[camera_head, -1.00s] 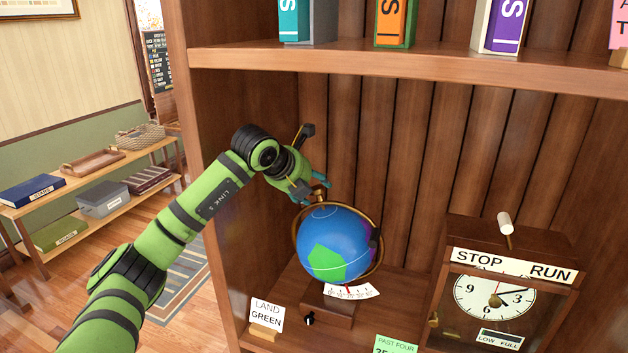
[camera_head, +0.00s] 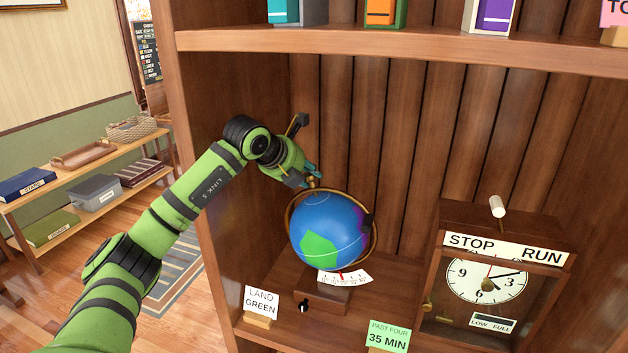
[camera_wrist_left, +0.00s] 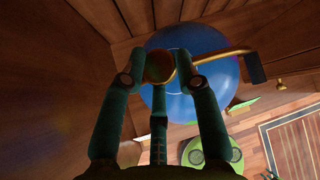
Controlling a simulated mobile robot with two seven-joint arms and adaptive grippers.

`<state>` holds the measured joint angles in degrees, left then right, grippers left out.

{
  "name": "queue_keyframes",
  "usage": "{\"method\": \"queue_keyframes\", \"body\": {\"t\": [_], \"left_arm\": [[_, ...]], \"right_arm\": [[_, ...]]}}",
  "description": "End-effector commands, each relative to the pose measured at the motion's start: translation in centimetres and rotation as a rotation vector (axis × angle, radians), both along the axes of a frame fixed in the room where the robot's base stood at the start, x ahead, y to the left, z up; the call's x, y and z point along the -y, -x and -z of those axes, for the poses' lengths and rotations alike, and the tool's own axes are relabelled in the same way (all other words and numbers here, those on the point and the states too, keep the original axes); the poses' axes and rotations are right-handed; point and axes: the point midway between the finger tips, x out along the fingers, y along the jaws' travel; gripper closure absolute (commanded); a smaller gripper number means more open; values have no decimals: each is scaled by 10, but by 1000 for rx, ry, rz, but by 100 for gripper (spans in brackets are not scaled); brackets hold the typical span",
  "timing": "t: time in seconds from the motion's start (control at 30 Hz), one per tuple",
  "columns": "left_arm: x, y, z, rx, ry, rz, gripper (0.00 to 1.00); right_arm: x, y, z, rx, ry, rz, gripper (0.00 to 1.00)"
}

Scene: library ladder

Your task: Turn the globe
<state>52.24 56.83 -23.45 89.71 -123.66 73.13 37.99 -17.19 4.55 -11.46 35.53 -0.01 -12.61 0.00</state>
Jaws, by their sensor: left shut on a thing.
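The globe (camera_head: 329,222) is a blue ball in a brass ring on a wooden base (camera_head: 322,295), inside the bookcase. A green land patch (camera_head: 318,245) faces me, left of the ball's middle, and a purple patch shows at its right edge. A white scale (camera_head: 345,277) with a red mark sits under the ball. My left gripper (camera_head: 312,182) is at the top of the globe, its teal fingers shut on the brass knob (camera_wrist_left: 160,67). In the left wrist view, the fingers surround the knob, with the blue ball (camera_wrist_left: 192,40) behind it. My right gripper is not in view.
A LAND GREEN card (camera_head: 261,300) stands front left of the base, and a PAST FOUR 35 MIN card (camera_head: 387,337) at the front. A clock box (camera_head: 500,270) marked STOP and RUN stands right. An upper shelf (camera_head: 400,51) with books is above. The bookcase's left wall is close beside my arm.

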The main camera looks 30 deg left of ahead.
Motion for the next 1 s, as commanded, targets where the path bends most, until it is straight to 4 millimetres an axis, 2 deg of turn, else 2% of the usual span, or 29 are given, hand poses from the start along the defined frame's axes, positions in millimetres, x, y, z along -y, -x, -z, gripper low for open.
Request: {"method": "queue_keyframes", "body": {"t": [0.07, 0.37, 0.4, 0.43, 0.47, 0.83, 1.0], "left_arm": [[-7, 4, 4, 6, -6, 6, 100], [-7, 5, 0, 7, -5, 11, 100], [-7, 5, 0, 7, -5, 11, 56], [-7, 5, 0, 7, -5, 11, 44], [-7, 5, 0, 7, -5, 11, 41], [-7, 6, -2, 9, -4, 12, 41], [-8, 24, -17, 10, -8, 11, 41]], "right_arm": [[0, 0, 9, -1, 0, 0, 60], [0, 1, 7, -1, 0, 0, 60], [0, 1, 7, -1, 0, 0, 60], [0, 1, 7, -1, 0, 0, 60], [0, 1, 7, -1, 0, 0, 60], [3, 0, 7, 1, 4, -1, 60], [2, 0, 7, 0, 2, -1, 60]]}}
